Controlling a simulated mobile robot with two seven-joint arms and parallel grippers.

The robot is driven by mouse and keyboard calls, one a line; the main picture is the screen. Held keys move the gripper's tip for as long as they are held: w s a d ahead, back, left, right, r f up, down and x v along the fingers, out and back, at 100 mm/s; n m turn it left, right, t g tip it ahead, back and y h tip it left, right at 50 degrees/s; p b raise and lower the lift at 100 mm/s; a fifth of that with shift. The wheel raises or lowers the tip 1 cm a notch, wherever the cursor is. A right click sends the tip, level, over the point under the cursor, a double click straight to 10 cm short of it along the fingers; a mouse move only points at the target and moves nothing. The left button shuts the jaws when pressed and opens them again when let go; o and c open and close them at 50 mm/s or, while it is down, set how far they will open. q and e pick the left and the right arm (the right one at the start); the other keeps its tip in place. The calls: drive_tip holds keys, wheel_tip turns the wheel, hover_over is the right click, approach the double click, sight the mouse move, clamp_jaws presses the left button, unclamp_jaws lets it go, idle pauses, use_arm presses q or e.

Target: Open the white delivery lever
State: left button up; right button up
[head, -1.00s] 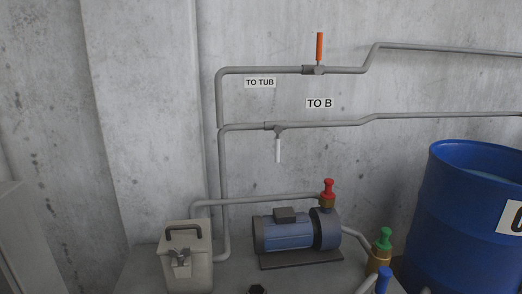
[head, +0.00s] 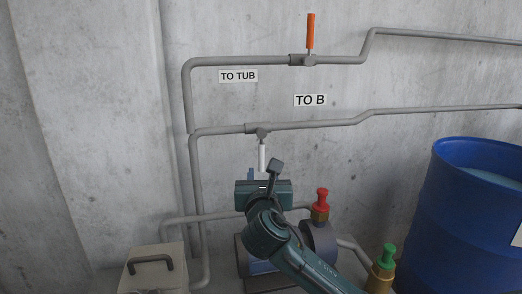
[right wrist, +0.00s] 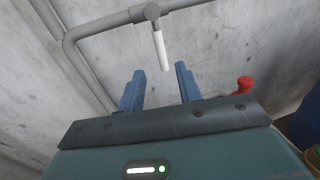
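The white lever (head: 262,158) hangs straight down from its valve on the lower pipe, beside the "TO B" label. In the right wrist view the white lever (right wrist: 160,50) hangs ahead of my right gripper (right wrist: 158,72), lined up with the space between its two blue fingers. The fingers are apart and nothing is between them. In the head view my right gripper (head: 262,176) is just below the lever's lower end, its fingers mostly hidden behind its own body. I cannot tell there whether it touches the lever. My left gripper is not in view.
An orange lever (head: 310,31) stands upright on the upper "TO TUB" pipe (head: 240,61). Below are a pump with a red-topped valve (head: 321,203), a green-topped valve (head: 387,257) and a grey box (head: 155,268). A blue drum (head: 465,220) stands at right.

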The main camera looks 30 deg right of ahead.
sight(261, 155)
drive_tip(key=p+x, duration=0.1)
drive_tip(key=x, duration=1.1)
drive_tip(key=shift+w, duration=0.15)
drive_tip(key=shift+c, duration=0.3)
clamp_jaws()
